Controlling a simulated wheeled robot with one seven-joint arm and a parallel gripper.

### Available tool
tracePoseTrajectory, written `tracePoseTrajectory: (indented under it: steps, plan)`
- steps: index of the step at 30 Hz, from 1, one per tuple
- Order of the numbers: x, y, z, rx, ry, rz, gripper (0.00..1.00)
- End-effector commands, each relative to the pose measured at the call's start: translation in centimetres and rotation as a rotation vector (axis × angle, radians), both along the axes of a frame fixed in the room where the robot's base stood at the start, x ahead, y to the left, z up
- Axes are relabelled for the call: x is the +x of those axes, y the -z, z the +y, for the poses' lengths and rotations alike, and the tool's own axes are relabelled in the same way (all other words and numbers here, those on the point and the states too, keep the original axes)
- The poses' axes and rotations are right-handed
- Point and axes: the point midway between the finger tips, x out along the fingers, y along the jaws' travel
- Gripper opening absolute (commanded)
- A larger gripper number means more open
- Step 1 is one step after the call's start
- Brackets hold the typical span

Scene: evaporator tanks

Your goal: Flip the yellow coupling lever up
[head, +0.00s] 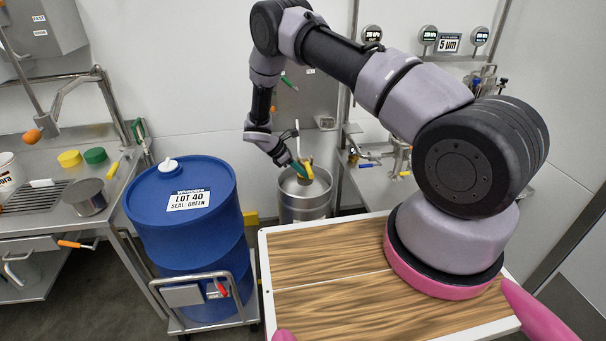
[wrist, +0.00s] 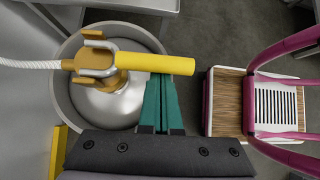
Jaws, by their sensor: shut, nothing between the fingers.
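The yellow coupling lever (wrist: 158,63) sticks out to the right from an orange-brown coupling (wrist: 97,60) on top of a steel keg (wrist: 66,104) in the wrist view. In the head view the lever (head: 308,170) shows small beside the fingers, above the keg (head: 305,205). My gripper (wrist: 165,80) has its green fingers together, with nothing between them. The fingertips are right at the lever's near edge, close to its free end. I cannot tell whether they touch it. In the head view my gripper (head: 297,168) reaches down over the keg.
A white braided hose (wrist: 28,63) runs left from the coupling. A blue drum (head: 190,240) on a cart stands left of the keg. Steel benches (head: 60,190) stand at the far left. A valve manifold (head: 395,155) is to the right of the keg. The wall is close behind.

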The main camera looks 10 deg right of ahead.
Motion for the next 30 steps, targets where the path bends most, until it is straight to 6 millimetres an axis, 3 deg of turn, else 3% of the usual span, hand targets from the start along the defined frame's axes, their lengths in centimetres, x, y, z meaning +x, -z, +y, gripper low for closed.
tracePoseTrajectory:
  steps: [17,30]
  plan:
    - [0.3,-1.7,0.0,-0.001,0.003,0.205,0.0]
    - [1.1,-3.9,0.0,-0.002,0.0,0.199,0.0]
